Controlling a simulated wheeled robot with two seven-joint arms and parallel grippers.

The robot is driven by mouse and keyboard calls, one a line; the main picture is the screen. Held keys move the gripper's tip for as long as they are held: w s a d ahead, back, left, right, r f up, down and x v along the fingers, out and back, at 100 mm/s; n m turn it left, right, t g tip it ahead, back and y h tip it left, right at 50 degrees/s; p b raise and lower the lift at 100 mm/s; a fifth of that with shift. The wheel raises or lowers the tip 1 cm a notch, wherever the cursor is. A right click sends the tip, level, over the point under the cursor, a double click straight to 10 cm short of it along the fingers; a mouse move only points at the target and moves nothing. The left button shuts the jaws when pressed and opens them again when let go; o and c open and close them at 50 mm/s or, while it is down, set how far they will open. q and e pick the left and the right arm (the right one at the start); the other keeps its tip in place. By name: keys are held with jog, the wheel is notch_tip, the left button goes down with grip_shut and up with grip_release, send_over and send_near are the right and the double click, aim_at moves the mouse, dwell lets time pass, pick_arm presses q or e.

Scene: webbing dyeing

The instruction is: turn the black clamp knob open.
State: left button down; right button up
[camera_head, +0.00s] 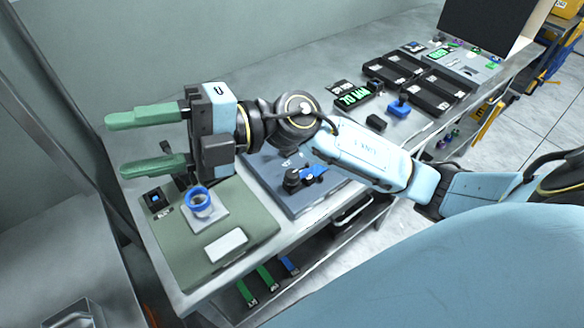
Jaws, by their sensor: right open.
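My right gripper (116,146) reaches in from the right, with its two green fingers spread wide and empty, pointing left above the left end of the bench. A black knob (291,181) stands on a dark grey-blue plate (303,204), beside a small blue part (314,170). It is below and to the right of my gripper, clear of the fingers. My right wrist and forearm cover the back of this plate. My left gripper is not in view.
A green-grey board (247,249) holds a blue ring (199,203) on a pale block and a white label. Black trays (436,92), a green-lit display (352,97) and a dark monitor (488,25) stand farther right. Green and blue strips (267,277) lie on the shelf below.

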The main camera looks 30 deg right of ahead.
notch_tip(320, 180, down, 7)
jog(key=d+n+g+h, duration=0.2)
jog(key=n+g+h, duration=0.15)
jog(key=h, duration=0.25)
jog(key=m+t+h, duration=0.1)
jog(key=m+h, duration=0.2)
jog(key=h, duration=1.1)
send_near(292, 173)
jog(key=shift+n, duration=0.35)
notch_tip(292, 173, down, 9)
jog(key=shift+s+a+r, duration=0.1)
jog(key=shift+s+a, duration=0.05)
jog(key=shift+s, duration=0.05)
jog(key=c, duration=1)
